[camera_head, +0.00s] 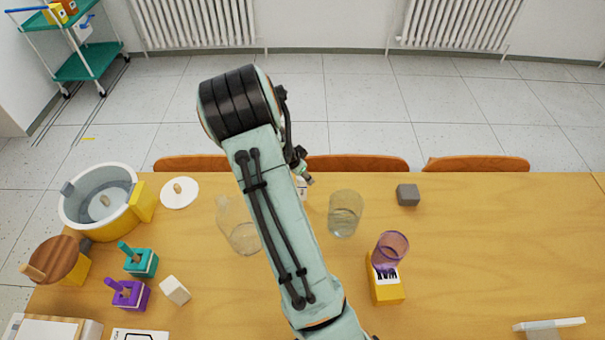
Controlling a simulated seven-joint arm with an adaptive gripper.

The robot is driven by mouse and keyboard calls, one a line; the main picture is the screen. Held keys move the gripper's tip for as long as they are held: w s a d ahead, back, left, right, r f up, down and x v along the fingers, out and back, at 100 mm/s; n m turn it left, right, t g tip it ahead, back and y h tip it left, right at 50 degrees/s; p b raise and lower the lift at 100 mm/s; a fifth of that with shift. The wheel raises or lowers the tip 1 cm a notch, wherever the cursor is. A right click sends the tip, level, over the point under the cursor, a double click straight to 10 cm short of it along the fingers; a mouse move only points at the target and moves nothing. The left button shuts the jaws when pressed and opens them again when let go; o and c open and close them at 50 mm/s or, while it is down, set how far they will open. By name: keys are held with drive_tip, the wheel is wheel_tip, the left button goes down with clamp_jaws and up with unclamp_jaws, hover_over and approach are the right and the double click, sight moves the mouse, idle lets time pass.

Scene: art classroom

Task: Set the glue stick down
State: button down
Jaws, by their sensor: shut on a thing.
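My arm reaches over the table and hides most of my gripper (306,178). Only a small dark part of it shows right of the arm, near the table's far edge. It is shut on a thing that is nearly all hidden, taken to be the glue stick. A small whitish patch shows just below the gripper, too small to name surely. I cannot tell whether what it holds touches the table (480,240).
Clear glasses stand left (238,228) and right (345,214) of my arm. A purple glass (390,250) is at a yellow box (386,287). A grey cube (408,195) sits behind. The right side is mostly clear.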

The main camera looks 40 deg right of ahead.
drive_tip(key=shift+f, duration=0.15)
drive_tip(key=c, duration=0.9)
unclamp_jaws()
drive_tip(key=shift+f, duration=0.1)
drive_tip(key=v, duration=1.1)
drive_tip(key=s+a+r+n+y, duration=0.2)
drive_tip(key=s+a+r+n, duration=0.15)
drive_tip(key=a, duration=0.35)
drive_tip(key=s+a+r+n+y, duration=0.1)
drive_tip(key=s+a+r+n, duration=0.1)
drive_tip(key=a+r+n, duration=0.3)
drive_tip(key=s+a+n, duration=0.3)
drive_tip(key=s+a, duration=0.1)
drive_tip(key=s+a+n+y, duration=0.1)
drive_tip(key=s+a+n, duration=0.2)
drive_tip(key=s+n, duration=0.1)
drive_tip(key=s+a+n+y, duration=0.1)
drive_tip(key=s+a+n, duration=0.2)
drive_tip(key=s+a, duration=0.1)
drive_tip(key=shift+s+a+f, duration=0.1)
drive_tip(key=shift+s+a, duration=0.1)
drive_tip(key=shift+s, duration=0.25)
drive_tip(key=shift+s+a+f, duration=0.1)
drive_tip(key=shift+s+a, duration=0.05)
drive_tip(key=shift+s, duration=0.3)
